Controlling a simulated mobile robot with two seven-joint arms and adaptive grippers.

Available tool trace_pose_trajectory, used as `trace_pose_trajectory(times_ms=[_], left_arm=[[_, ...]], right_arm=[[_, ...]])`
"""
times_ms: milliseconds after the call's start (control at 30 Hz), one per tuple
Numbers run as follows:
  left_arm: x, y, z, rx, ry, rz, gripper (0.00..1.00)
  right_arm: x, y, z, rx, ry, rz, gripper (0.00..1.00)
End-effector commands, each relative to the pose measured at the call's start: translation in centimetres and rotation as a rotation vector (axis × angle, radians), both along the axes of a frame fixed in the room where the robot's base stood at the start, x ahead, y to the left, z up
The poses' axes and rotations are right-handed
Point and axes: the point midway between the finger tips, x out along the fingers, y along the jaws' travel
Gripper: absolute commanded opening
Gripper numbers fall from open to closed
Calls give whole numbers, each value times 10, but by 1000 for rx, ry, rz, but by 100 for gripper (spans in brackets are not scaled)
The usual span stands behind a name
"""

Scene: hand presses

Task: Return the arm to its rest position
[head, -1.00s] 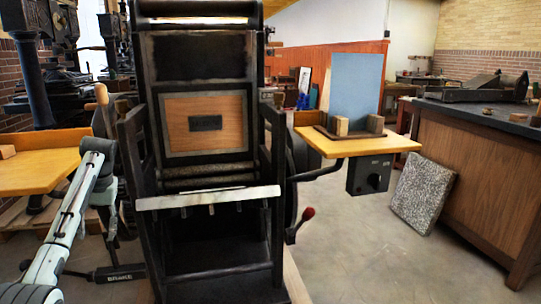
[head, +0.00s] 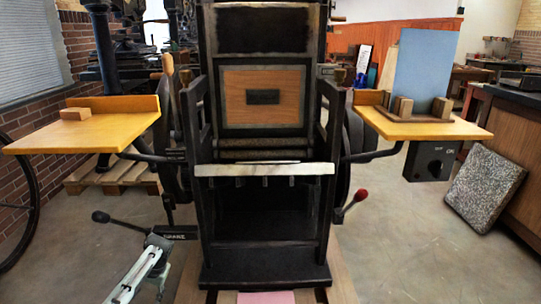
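My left arm (head: 140,275) comes in at the bottom left of the head view as a short pale link. It lies low, in front of the brake lever's BRAKE label (head: 175,232). My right arm and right gripper are outside the view. The hand press (head: 265,190) stands upright in the middle, with a pale front bar and a wooden panel in its frame.
A brake lever with a black knob (head: 100,217) sticks out left. A yellow side table (head: 85,137) holds a small wooden block (head: 75,114). A right shelf (head: 425,130) holds an upright blue plate (head: 425,70). A red-knobbed lever (head: 361,195) juts right. A speckled slab (head: 485,188) leans right.

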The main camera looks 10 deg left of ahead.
Motion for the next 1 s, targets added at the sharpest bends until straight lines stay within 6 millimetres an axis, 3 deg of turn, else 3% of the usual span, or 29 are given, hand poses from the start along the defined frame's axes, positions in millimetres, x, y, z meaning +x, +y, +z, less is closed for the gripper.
trace_pose_trajectory(times_ms=[200,300,567,667,833,1000], left_arm=[[76,0,11,19,-297,-139,51],[100,-6,15,25,-409,-199,51],[17,-60,-59,-28,-331,-260,51],[-27,-85,-87,-59,-300,-284,51],[-127,-138,-130,-131,-241,-321,51],[-224,-183,-148,-202,-192,-336,51]], right_arm=[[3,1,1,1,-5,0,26],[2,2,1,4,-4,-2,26],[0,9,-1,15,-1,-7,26],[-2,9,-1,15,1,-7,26],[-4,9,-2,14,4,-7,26],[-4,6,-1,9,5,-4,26]])
